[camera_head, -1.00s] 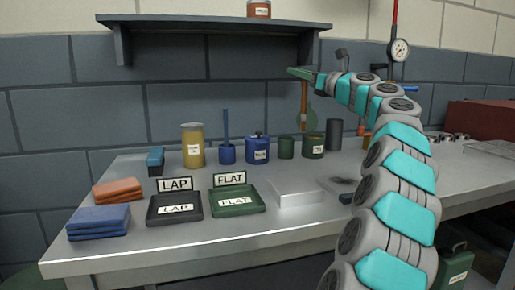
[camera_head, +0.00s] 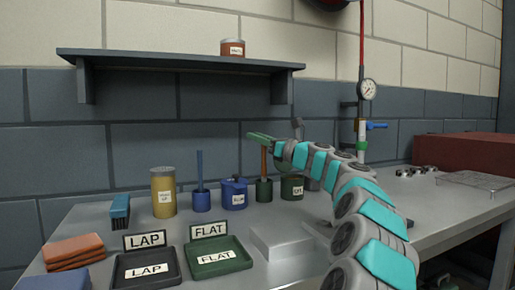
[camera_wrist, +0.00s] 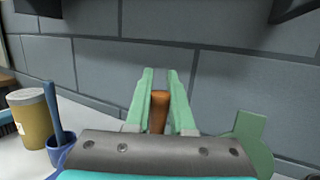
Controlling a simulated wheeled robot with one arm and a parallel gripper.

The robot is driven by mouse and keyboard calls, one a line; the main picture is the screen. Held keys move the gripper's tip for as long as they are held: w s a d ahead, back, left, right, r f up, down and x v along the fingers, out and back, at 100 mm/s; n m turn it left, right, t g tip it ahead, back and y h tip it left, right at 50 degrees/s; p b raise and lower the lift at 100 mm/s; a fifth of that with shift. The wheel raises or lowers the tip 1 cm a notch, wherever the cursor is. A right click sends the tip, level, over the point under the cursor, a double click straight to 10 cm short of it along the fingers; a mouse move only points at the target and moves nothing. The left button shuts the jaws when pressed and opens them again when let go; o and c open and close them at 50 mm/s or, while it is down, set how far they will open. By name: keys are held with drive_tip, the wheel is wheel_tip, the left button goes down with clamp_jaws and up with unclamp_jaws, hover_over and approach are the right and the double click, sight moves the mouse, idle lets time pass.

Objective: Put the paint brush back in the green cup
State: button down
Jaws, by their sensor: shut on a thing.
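My gripper (camera_head: 258,138) has pale green fingers and is shut on the paint brush (camera_head: 264,163). The brush's orange-brown handle hangs upright below the fingers. In the wrist view the handle's top (camera_wrist: 159,112) shows between the two fingers (camera_wrist: 160,85). The green cup (camera_head: 264,191) stands on the bench directly below the brush in the head view. The brush's lower end meets the cup's mouth there and its bristles are hidden. It looks inside the cup, but I cannot tell how deep. The cup is not visible in the wrist view.
A blue pot (camera_head: 235,194) stands left of the cup and a dark green labelled can (camera_head: 292,187) right of it, both close. A blue cup (camera_head: 201,201) with a blue tool and a yellow canister (camera_head: 163,192) are farther left. A shelf (camera_head: 180,62) hangs above.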

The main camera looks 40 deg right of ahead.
wheel_tip(320, 180, down, 2)
drive_tip(key=shift+f, duration=0.1)
drive_tip(key=c, duration=0.8)
unclamp_jaws()
drive_tip(key=b+v, duration=0.1)
drive_tip(key=v, duration=1.1)
